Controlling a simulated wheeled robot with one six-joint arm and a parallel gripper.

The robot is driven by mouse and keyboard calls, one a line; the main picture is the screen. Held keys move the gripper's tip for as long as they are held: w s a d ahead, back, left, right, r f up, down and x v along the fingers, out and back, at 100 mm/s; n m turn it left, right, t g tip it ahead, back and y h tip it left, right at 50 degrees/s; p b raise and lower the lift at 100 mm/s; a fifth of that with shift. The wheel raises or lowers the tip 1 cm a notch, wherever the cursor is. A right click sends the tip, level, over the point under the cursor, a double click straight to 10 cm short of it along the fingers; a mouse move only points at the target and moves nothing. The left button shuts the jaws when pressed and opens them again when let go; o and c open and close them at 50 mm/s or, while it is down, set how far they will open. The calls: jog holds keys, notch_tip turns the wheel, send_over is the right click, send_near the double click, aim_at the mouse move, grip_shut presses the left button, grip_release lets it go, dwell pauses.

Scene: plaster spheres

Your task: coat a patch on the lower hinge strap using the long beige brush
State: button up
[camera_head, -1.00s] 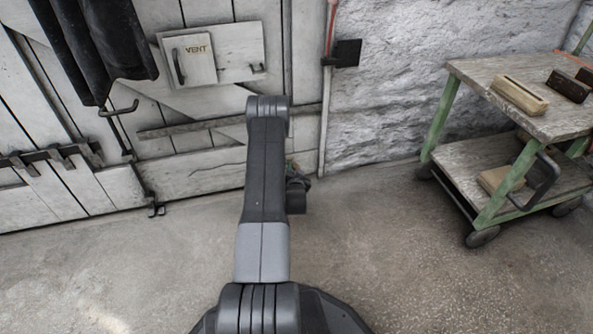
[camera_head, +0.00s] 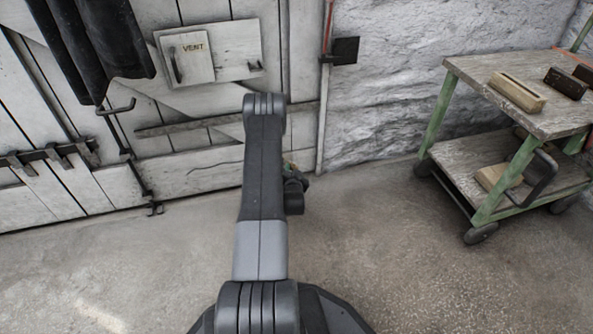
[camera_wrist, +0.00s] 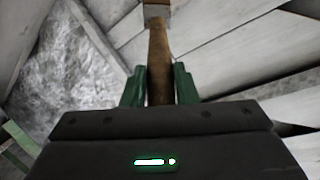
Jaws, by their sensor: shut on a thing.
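The lower hinge strap (camera_head: 205,123) is a long grey bar running across the white plank door, and my arm covers part of it. In the wrist view, my gripper (camera_wrist: 159,85) has green fingers shut on the brown handle of the long brush (camera_wrist: 160,58). The brush points toward the top of the picture, with a paler collar at the top edge. Its bristles are out of view, so I cannot tell whether they touch anything. In the head view, my gripper and the brush are mostly hidden behind my arm.
A panel marked VENT (camera_head: 187,56) with a handle is on the door above the strap. Dark cloth (camera_head: 95,45) hangs from the upper left. A green-legged trolley (camera_head: 470,170) with wooden blocks stands at the right by the rough wall. The floor at left is clear.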

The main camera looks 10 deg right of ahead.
jog(key=a, duration=0.5)
jog(key=shift+w+a, duration=0.25)
jog(key=shift+w, duration=0.2)
dwell(0.5)
jog(key=shift+d, duration=0.1)
jog(key=shift+d, duration=0.65)
jog(key=a, duration=0.3)
dwell(0.3)
